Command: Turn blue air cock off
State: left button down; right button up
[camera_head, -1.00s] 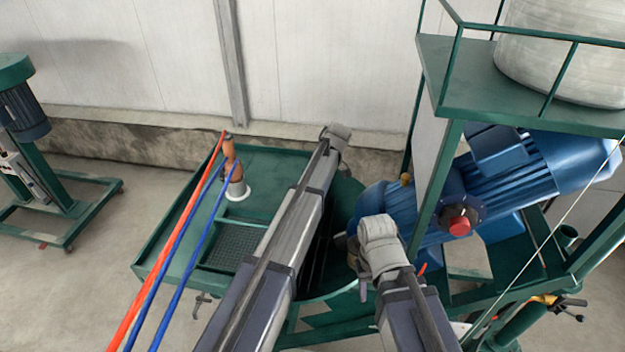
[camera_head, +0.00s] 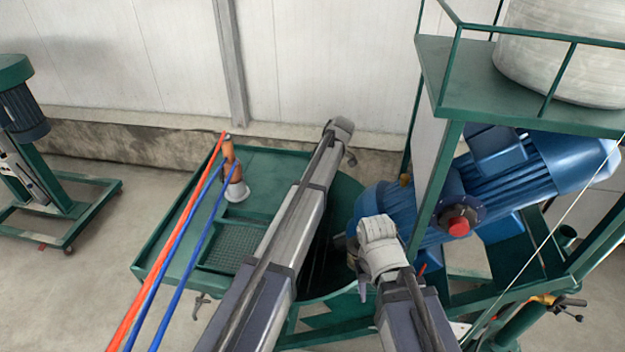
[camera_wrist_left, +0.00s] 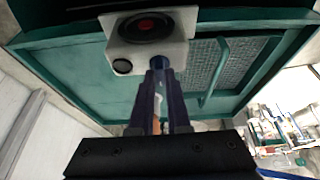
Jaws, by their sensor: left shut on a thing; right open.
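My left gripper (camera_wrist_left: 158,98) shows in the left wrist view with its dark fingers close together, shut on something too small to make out. A white block with a red disc (camera_wrist_left: 145,27) and a black round part (camera_wrist_left: 122,66) lies just beyond the fingertips. In the head view my left arm reaches over the green table and hides part of it. My right gripper (camera_head: 364,290) is open near the table's right side, partly hidden by its wrist. An orange-brown fitting (camera_head: 230,160) with a pale base (camera_head: 237,191) is on the table by the blue hose (camera_head: 190,265). I cannot pick out the blue air cock.
The green table (camera_head: 160,245) has a mesh panel (camera_head: 230,247). A red hose (camera_head: 170,240) slopes across its left side. A blue motor (camera_head: 540,165) with a red knob (camera_head: 459,227) and a green frame crowd the right.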

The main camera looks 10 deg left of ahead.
pick_arm(q)
jog(key=c, duration=0.9)
grip_release()
jog(key=shift+r, duration=0.1)
jog(key=p+v, duration=0.7)
jog(key=shift+d+r, duration=0.15)
jog(key=shift+r, duration=0.15)
